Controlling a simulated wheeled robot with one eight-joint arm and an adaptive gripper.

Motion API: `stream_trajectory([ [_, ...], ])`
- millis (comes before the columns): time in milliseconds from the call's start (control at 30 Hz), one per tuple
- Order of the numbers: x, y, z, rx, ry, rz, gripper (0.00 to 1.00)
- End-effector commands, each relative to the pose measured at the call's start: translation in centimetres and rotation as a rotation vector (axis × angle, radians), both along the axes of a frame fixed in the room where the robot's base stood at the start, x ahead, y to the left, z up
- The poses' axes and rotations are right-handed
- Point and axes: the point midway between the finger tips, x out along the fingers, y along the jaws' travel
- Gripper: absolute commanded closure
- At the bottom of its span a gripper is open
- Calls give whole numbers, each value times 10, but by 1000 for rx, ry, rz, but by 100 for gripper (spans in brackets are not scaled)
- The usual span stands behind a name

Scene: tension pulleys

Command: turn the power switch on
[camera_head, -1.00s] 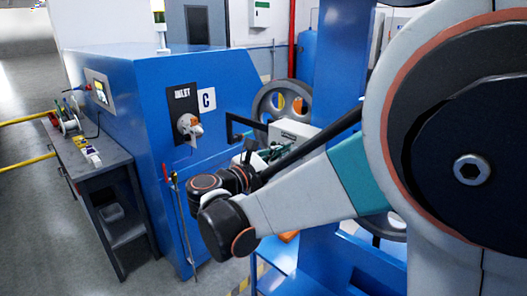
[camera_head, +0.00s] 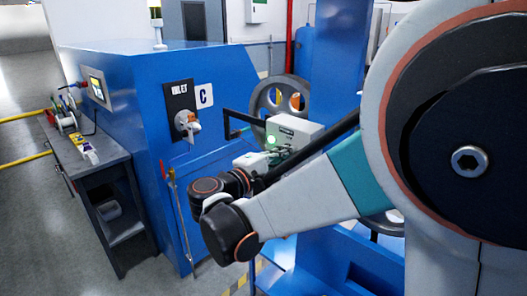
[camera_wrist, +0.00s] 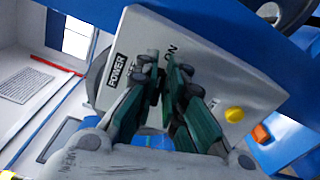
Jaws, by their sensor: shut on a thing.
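The power switch box (camera_wrist: 215,75) is a light grey box with a "POWER" label and the word "ON" beside my fingertips. In the head view the box (camera_head: 297,130) stands on the far side of my wrist. My gripper (camera_wrist: 162,68), with dark green fingers, is at the face of the box, shut on the switch, which the fingers mostly hide. In the head view my gripper (camera_head: 284,152) is small and partly covered by my own arm. A green light (camera_head: 271,140) glows at the left of the box.
A yellow button (camera_wrist: 234,114) sits on the box to the right of my fingers. A blue cabinet (camera_head: 215,85) with an inlet valve (camera_head: 188,123) stands left of my arm. A grey bench (camera_head: 100,155) stands further left. A blue column (camera_head: 338,60) rises behind.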

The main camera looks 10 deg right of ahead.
Motion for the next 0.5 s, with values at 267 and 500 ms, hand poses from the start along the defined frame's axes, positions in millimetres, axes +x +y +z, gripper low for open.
stream_trajectory([
  [267, -1, 0, -4, 88, -128, 0, 100],
  [500, -1, 0, -6, 123, -180, 0, 100],
])
